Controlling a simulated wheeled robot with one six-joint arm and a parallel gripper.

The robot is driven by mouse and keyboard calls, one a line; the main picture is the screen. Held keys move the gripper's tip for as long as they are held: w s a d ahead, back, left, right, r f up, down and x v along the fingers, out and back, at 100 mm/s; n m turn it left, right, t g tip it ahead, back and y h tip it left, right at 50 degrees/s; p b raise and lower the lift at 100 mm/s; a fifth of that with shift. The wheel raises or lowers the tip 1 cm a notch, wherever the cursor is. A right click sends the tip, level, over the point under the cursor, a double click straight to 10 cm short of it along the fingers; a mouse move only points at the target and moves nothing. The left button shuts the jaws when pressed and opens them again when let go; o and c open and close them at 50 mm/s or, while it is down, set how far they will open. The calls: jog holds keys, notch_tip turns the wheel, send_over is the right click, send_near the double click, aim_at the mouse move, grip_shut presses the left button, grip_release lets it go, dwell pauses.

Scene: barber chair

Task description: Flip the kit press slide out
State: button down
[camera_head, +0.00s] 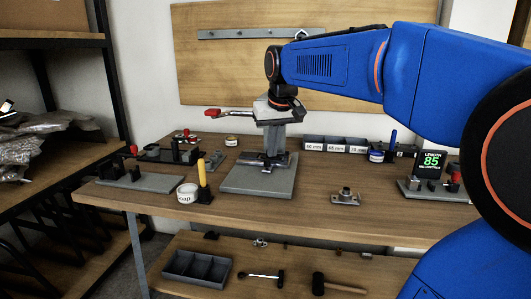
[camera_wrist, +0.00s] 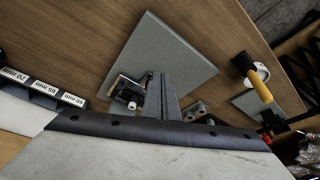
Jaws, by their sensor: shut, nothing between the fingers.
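The press stands on a grey base plate (camera_head: 258,182) in the middle of the bench. Its low dark metal part (camera_head: 283,160) shows beside my fingers. In the wrist view a metal piece with a pale knob (camera_wrist: 133,97) shows left of my fingers, above the base plate (camera_wrist: 160,45). A lever with a red grip (camera_head: 213,113) reaches left from behind my gripper. My gripper (camera_head: 271,154) points down over the press, shut and empty; its fingers also show in the wrist view (camera_wrist: 157,76). My gripper hides much of the press, so I cannot tell the slide's position or any contact.
A yellow-handled tool (camera_head: 202,178) and a white tin (camera_head: 187,193) stand left of the plate. Labelled bins (camera_head: 335,144) stand at the back. A small metal fitting (camera_head: 345,197) lies to the right. Bench front right is clear.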

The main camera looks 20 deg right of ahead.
jog(key=w+d+r, duration=0.2)
jog(key=w+d, duration=0.1)
jog(key=w, duration=0.6)
jog(key=shift+r, duration=0.4)
jog(key=shift+a, duration=0.1)
jog(key=x, duration=1)
jog(key=shift+s, duration=0.15)
jog(key=s+a, duration=0.2)
jog(key=s, duration=0.1)
jog(key=s+a, duration=0.2)
jog(key=s, duration=0.1)
jog(key=s+a, duration=0.2)
jog(key=s, duration=0.1)
jog(key=shift+s+a, duration=0.1)
jog(key=shift+a, duration=0.15)
jog(key=shift+s+a+f, duration=0.1)
jog(key=shift+s+a, duration=0.2)
jog(key=shift+s, duration=0.2)
